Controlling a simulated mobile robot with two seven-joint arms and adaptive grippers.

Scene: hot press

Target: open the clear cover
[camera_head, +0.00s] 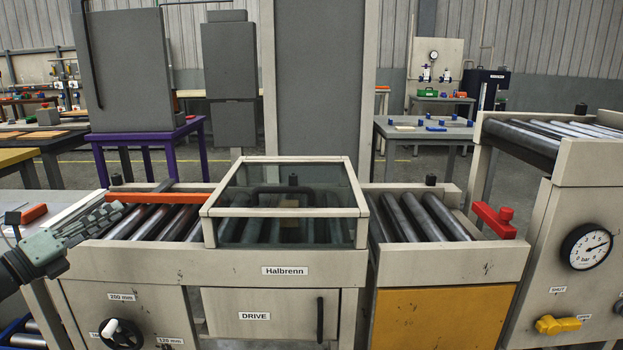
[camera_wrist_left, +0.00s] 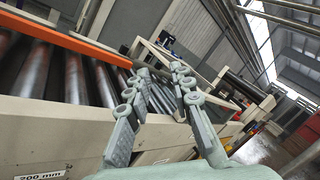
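The clear cover (camera_head: 285,213) is a box of dark glass panes in a cream frame. It sits down over the rollers in the middle of the head view, above the "Halbrenn" label. A dark bar and a small tan piece show through its panes. My left gripper (camera_head: 112,210) is at the left end of the same roller bench, left of the cover and apart from it. In the left wrist view its two fingers (camera_wrist_left: 160,76) stand apart with nothing between them. My right gripper is in neither view.
An orange bar (camera_head: 160,198) crosses the rollers between my left gripper and the cover. A red block (camera_head: 494,221) sits on the right rail. A higher roller stand with a pressure gauge (camera_head: 586,247) is at the right. A tall grey panel (camera_head: 318,80) stands behind the cover.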

